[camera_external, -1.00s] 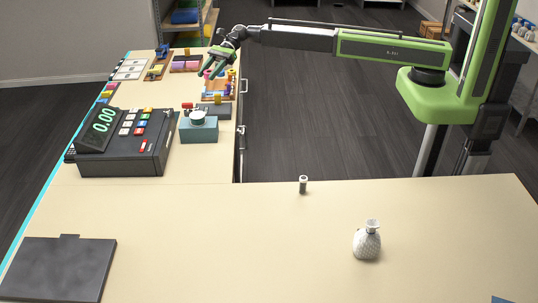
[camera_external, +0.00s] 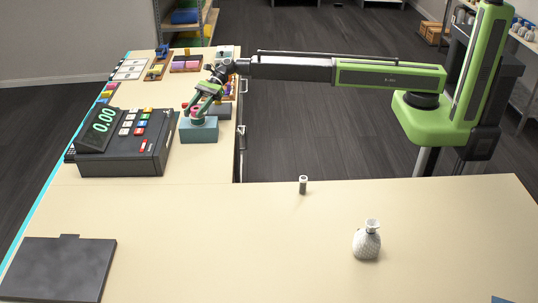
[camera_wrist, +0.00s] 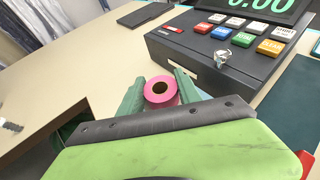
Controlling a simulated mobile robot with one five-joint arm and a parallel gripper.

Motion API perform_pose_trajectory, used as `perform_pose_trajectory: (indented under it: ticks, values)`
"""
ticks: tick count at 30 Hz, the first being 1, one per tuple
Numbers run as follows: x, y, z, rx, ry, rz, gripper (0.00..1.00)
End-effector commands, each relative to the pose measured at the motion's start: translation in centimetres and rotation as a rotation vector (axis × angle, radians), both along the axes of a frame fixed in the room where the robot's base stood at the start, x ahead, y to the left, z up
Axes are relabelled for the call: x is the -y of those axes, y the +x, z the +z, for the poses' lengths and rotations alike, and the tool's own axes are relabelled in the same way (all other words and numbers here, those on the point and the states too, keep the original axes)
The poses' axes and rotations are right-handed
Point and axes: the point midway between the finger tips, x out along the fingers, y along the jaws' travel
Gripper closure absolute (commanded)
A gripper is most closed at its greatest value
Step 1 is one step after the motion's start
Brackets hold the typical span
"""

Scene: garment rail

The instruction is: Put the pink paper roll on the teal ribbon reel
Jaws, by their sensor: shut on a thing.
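The pink paper roll (camera_wrist: 152,98) is upright between the two jaws in the wrist view, with its dark central hole facing up. My gripper (camera_external: 198,113) is shut on it and points down. In the external view it is over the top of a blue-teal block (camera_external: 198,134) beside the cash register. A pale round piece sat on this block earlier; it may be the teal ribbon reel. My gripper and the roll now cover it, and I cannot tell whether the roll touches it.
The black cash register (camera_external: 125,145) stands close to the left of my gripper. A dark box (camera_external: 220,109) is just behind the block. Coloured goods (camera_external: 186,63) lie farther back. The front table has a white vase (camera_external: 367,242) and wide free room.

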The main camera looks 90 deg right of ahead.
Motion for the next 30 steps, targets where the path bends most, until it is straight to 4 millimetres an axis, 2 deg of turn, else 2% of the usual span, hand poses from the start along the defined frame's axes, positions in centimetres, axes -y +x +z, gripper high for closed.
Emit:
perform_pose_trajectory:
  ticks: [1, 6, 10, 11, 16, 26, 30]
  values:
    - [0.0, 0.0, -0.5, 0.000, 0.000, 0.000, 0.98]
    - [0.0, 0.0, -0.1, 0.000, 0.000, 0.000, 0.98]
    - [0.0, 0.0, -0.6, 0.000, 0.000, 0.000, 0.98]
    - [0.0, 0.0, -0.5, 0.000, 0.000, 0.000, 0.58]
    - [0.0, 0.0, -0.4, 0.000, 0.000, 0.000, 0.38]
    - [0.0, 0.0, 0.1, 0.000, 0.000, 0.000, 0.38]
    - [1.7, -1.3, 1.2, 0.000, 0.000, -0.001, 0.38]
